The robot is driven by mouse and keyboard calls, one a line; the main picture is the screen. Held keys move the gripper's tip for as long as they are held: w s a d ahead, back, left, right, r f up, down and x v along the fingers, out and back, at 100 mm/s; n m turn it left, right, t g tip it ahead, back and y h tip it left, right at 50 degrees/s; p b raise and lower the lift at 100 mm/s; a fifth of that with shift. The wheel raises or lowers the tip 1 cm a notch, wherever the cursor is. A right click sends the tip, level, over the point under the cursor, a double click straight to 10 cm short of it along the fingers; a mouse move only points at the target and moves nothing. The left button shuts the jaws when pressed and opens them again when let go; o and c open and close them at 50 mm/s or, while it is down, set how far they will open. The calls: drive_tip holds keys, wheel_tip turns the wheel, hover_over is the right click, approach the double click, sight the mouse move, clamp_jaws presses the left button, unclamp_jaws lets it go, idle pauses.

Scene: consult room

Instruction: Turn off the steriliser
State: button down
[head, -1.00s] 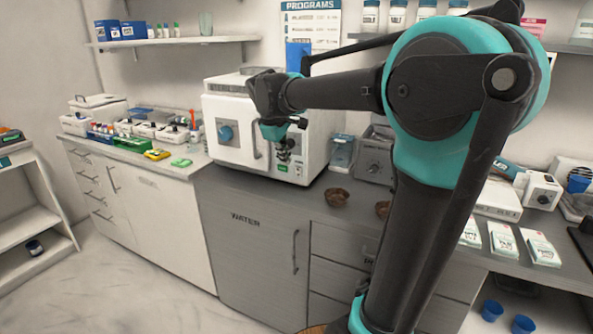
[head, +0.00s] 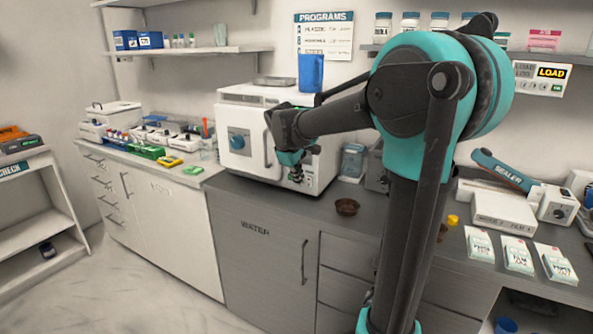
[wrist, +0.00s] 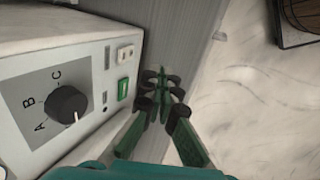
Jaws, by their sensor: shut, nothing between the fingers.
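The steriliser (head: 237,165) is a white box with a blue round dial and a door handle on its front, standing on the grey counter. In the wrist view its control panel (wrist: 30,75) fills the left side. The panel has a black knob (wrist: 67,104) marked A, B, C, a green switch (wrist: 123,89) and a small white switch (wrist: 125,54). My gripper (head: 297,175) is in front of the right part of the steriliser, hiding some of the panel. In the wrist view my gripper (wrist: 160,82) is shut and empty, just right of the green switch, apparently not touching it.
A brown bowl (head: 347,207) sits on the counter right of the steriliser. A blue container (head: 311,73) and a grey tray (head: 275,81) are at its top. Packets (head: 518,256) and a sealer (head: 505,212) lie farther right. The floor in front of the cabinets is clear.

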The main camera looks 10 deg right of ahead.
sight(309, 180)
drive_tip(key=x, duration=0.3)
drive_tip(key=shift+w+d+r, duration=0.15)
drive_tip(key=shift+w+r, duration=0.05)
drive_tip(key=shift+w, duration=0.05)
drive_tip(key=shift+w+d+r, duration=0.25)
drive_tip(key=shift+w+d, duration=0.65)
drive_tip(key=shift+w, duration=0.35)
drive_tip(key=shift+w+d+r, duration=0.15)
drive_tip(key=shift+w+d, duration=0.1)
drive_tip(key=shift+w, duration=0.1)
drive_tip(key=shift+r, duration=0.1)
drive_tip(key=shift+r, duration=0.7)
drive_tip(key=shift+s+a, duration=0.1)
